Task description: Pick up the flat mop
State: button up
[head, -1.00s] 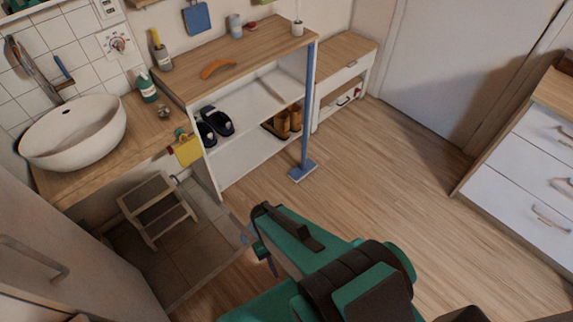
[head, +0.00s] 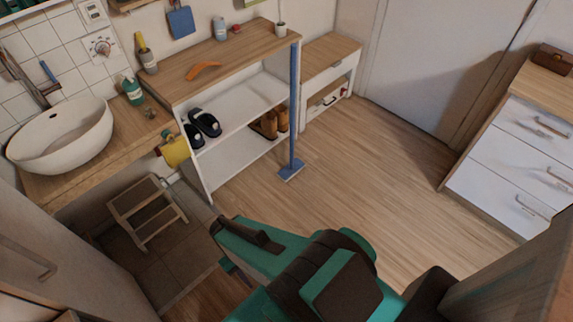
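The flat mop (head: 293,115) is blue. It stands upright against the right front corner of the white shelf unit, with its flat head (head: 290,172) on the wooden floor. My teal and black arm reaches in from the bottom of the head view. My gripper (head: 232,268) is at its far left end, low in the picture, left of and nearer than the mop and apart from it. Its fingers are mostly hidden behind the arm, so I cannot tell whether they are open.
The white shelf unit (head: 205,161) holds shoes and has a wooden top. A step stool (head: 147,211) stands below the sink (head: 62,137) on the left. A white drawer chest (head: 512,165) is at the right. The floor (head: 375,175) right of the mop is clear.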

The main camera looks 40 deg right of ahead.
aim_at(295, 166)
jog(key=z, duration=0.05)
jog(key=i, duration=0.95)
jog(key=u, duration=0.15)
jog(key=k, duration=0.9)
jog(key=z, duration=0.15)
jog(key=i, duration=0.5)
